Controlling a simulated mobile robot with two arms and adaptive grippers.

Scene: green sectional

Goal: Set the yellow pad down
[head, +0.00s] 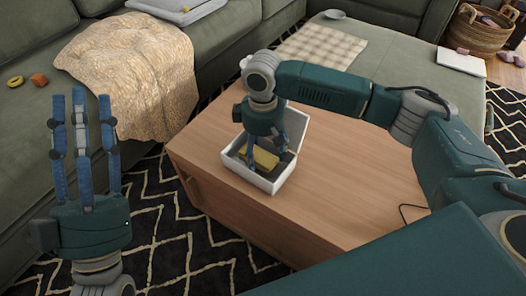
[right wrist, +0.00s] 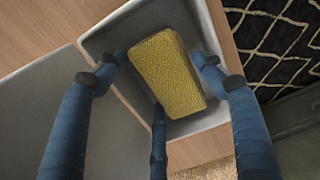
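The yellow pad (head: 264,158) is a rough-textured block, low inside the white box (head: 245,177) on the wooden table. In the right wrist view the pad (right wrist: 168,72) is tilted across the grey inside of the box (right wrist: 112,38). Whether the pad touches the box floor is hidden. My left gripper (head: 82,100) is open and empty, its fingers pointing up, left of the table.
The wooden table top (head: 325,190) is clear in front and right of the box. The box's lid stands open behind it. A green sofa (head: 35,120) with a cream blanket (head: 135,70) is at the left. A patterned rug (head: 180,245) lies below.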

